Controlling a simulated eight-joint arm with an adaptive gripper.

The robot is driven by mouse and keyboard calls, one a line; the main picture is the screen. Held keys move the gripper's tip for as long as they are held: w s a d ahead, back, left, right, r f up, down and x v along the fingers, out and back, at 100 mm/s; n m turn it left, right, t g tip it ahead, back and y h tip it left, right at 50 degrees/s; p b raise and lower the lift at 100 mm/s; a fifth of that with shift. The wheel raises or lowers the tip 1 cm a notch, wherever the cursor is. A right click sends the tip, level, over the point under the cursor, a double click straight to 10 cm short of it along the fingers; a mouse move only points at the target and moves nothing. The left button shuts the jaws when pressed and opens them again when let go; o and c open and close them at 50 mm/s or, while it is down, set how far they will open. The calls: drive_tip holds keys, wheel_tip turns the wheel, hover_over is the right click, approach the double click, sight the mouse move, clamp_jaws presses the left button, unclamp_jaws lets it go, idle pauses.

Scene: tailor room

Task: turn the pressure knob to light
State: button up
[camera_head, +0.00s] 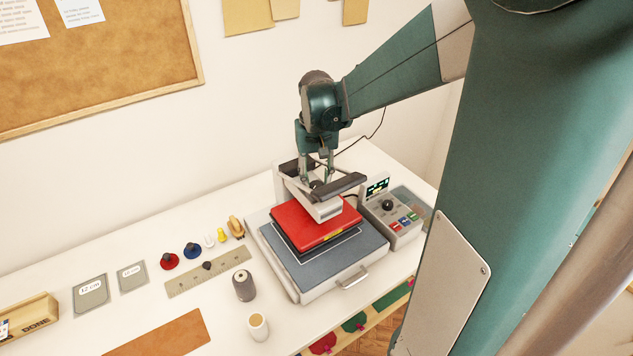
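A heat press with a white base (283,276), a grey pad and a red upper plate (308,222) stands on the table. A small dark knob-like part (316,184) sits on top of the press head. My gripper (317,180) points down over it, with its fingers apart on either side. I cannot tell whether they touch it. A control box (396,226) to the right of the press has a lit display (377,187), a black round knob (387,205) and coloured buttons. Any marking for light is too small to read.
A dark press handle (340,185) lies close to my gripper. A wooden box marked DONE (30,317) is at far left.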

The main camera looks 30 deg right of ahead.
sight(317, 185)
drive_tip(key=c, duration=0.4)
drive_tip(key=shift+m, duration=0.6)
drive_tip(key=o, duration=0.6)
drive_tip(key=shift+r, duration=0.1)
wheel_tip(317, 185, up, 12)
idle(0.4)
